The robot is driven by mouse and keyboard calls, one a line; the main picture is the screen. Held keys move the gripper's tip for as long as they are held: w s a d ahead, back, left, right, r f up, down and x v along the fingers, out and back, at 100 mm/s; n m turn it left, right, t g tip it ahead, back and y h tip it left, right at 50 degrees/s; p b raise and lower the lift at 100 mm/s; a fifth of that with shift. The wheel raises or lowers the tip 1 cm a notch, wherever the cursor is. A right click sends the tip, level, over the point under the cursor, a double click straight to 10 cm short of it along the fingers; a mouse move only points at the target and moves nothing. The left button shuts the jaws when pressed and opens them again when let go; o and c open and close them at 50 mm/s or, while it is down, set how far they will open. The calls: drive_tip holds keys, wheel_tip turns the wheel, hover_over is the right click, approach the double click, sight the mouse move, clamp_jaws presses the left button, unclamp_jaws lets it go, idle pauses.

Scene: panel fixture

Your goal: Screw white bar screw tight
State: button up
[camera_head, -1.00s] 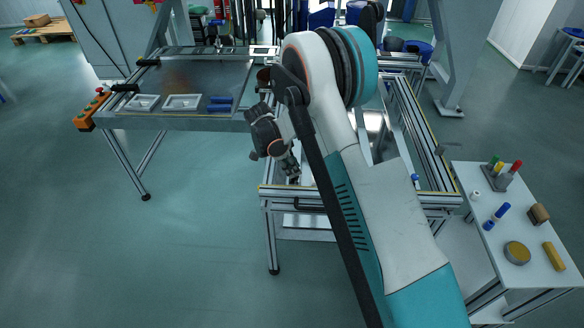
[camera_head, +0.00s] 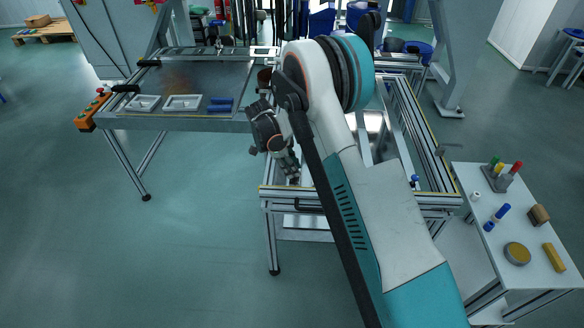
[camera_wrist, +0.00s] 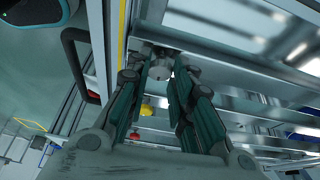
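In the wrist view, a round pale grey metal knob (camera_wrist: 160,69), which may be the head of the white bar screw, sits at the corner of the metal frame. My gripper (camera_wrist: 160,62) has its two dark fingers apart, one on each side of the knob. A narrow gap seems to show on either side, though contact is hard to judge. In the head view my gripper (camera_head: 292,180) points down at the near left corner of the panel fixture (camera_head: 365,199). The screw cannot be made out there.
A black handle (camera_wrist: 80,62) is beside my left finger. A yellow thing (camera_wrist: 147,110) shows lower between the fingers. A blue knob (camera_head: 415,179) is on the fixture's right side. A side table (camera_head: 520,225) with screws and small parts stands at right. A workbench (camera_head: 185,122) stands at left.

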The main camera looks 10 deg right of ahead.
drive_tip(key=o, duration=0.4)
drive_tip(key=shift+c, duration=0.2)
drive_tip(key=v, duration=1.2)
